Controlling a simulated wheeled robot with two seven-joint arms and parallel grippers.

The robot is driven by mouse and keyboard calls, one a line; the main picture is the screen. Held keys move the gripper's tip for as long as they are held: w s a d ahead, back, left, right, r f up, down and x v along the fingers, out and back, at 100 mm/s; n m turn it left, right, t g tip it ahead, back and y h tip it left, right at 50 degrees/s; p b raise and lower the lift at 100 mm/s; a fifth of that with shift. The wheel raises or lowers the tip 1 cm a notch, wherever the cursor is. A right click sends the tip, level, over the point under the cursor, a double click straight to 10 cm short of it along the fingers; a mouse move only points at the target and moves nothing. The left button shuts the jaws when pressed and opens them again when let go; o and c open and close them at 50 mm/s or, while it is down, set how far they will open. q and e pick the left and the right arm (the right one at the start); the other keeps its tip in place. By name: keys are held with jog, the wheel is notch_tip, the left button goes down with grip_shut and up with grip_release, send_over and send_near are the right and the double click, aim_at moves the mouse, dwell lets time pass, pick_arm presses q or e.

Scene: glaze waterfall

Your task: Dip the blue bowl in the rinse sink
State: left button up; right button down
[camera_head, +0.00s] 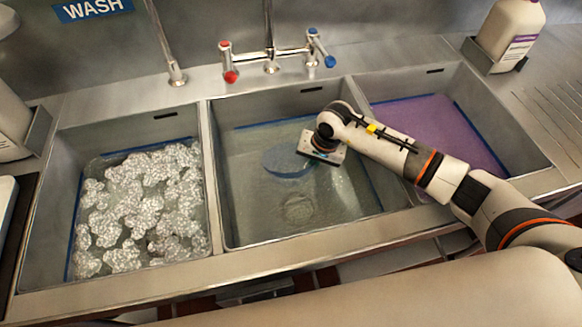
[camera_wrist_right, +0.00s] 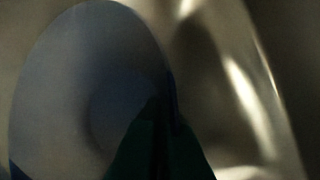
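The blue bowl (camera_head: 286,160) is in the middle basin (camera_head: 235,230) of the three-basin sink, low in the clear water and seemingly at least partly under it. My right gripper (camera_head: 313,164) reaches down into this basin from the right. In the dim right wrist view, the bowl (camera_wrist_right: 85,85) is large and tilted, with its edge between the dark green fingertips (camera_wrist_right: 160,130). The right gripper looks shut on the bowl's rim. My left gripper is not in view.
The left basin (camera_head: 62,200) holds foamy suds, and the right basin (camera_head: 435,125) holds purple liquid. A tap (camera_head: 270,62) with red and blue handles stands behind the middle basin. Metal dividers separate the basins. A bottle (camera_head: 512,28) stands in a holder at the back right.

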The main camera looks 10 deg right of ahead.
notch_tip(320, 180, up, 6)
jog(key=p, duration=0.3)
jog(key=shift+r, duration=0.2)
notch_tip(320, 180, up, 22)
jog(key=p, duration=1)
jog(key=shift+r, duration=0.15)
dwell(1.4)
